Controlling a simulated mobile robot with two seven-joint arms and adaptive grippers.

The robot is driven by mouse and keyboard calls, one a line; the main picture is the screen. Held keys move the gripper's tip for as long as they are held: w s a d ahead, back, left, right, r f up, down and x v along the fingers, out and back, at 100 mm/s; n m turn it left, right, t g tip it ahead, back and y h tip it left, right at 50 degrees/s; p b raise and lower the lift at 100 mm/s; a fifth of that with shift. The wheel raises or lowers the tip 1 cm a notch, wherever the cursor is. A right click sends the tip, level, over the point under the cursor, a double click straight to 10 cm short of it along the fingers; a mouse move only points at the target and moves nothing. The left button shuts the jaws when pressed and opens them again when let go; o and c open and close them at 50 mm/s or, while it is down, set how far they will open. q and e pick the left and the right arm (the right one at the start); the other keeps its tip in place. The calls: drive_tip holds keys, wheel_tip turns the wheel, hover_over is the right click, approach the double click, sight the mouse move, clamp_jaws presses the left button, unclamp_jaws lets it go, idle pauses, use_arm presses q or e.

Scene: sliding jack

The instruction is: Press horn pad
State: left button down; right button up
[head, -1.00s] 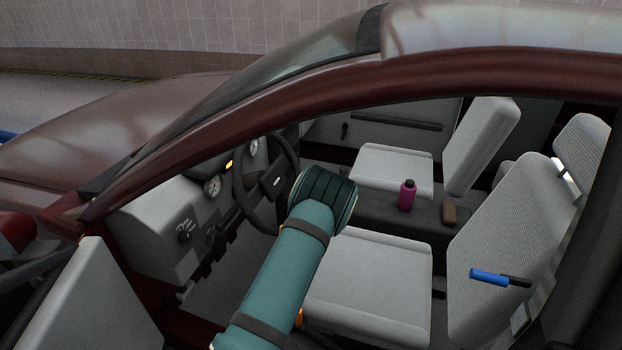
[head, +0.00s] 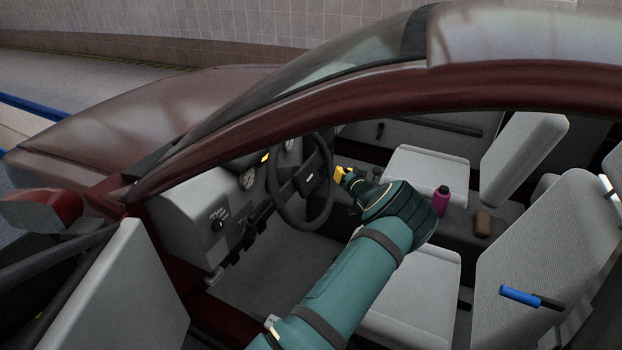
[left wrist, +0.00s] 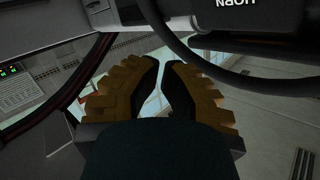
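The horn pad (head: 309,178) is the dark centre of the black steering wheel (head: 283,206) inside the car. My left gripper (head: 341,172), with yellow-brown fingers, is inside the cabin just right of the wheel, apart from the pad as far as I can see. In the left wrist view its fingertips (left wrist: 162,63) are close together with nothing between them. My right gripper is not in view.
The car roof frame (head: 300,115) arches over my left arm. The open door (head: 105,290) stands at the left. The driver seat (head: 415,285) is beneath and beside my arm.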

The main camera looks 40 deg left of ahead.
use_arm(q)
drive_tip(key=b, duration=0.4)
approach(316, 169)
drive_tip(key=w+a, duration=0.2)
drive_tip(key=shift+s+a+f, duration=0.1)
drive_tip(key=shift+a+f, duration=0.1)
drive_tip(key=shift+a, duration=0.55)
drive_tip(key=c, duration=1.7)
unclamp_jaws()
clamp_jaws()
